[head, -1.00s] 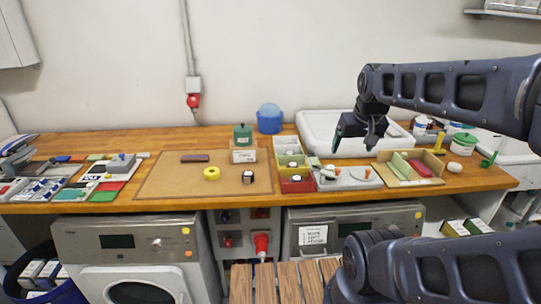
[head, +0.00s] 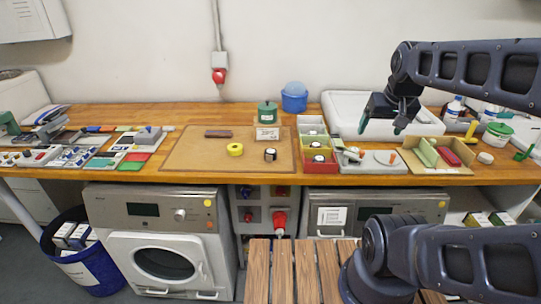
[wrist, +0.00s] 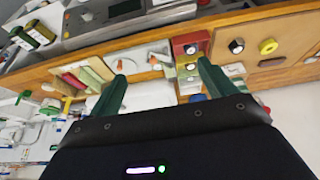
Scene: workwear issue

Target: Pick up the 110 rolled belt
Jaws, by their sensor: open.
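No number is readable, so I cannot tell which roll is the 110 rolled belt. A dark roll with a pale side (head: 270,154) stands on the brown mat (head: 200,160), right of a yellow roll (head: 235,149). Both also show at the wrist view's upper right, the dark roll (wrist: 236,46) and the yellow roll (wrist: 268,46). More small rolls sit in the divided bins, one in the red bin (head: 319,168). My gripper (head: 381,124) is open and empty, above the right part of the counter, right of the bins and apart from every roll. Its green fingers (wrist: 162,72) spread wide in the wrist view.
A grey board with an orange knob (head: 380,166) and an open tan box (head: 436,160) lie below my gripper. A white basin (head: 350,100) stands behind. A green canister (head: 268,112) and blue tub (head: 294,100) stand behind the mat. The mat's left part is mostly free.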

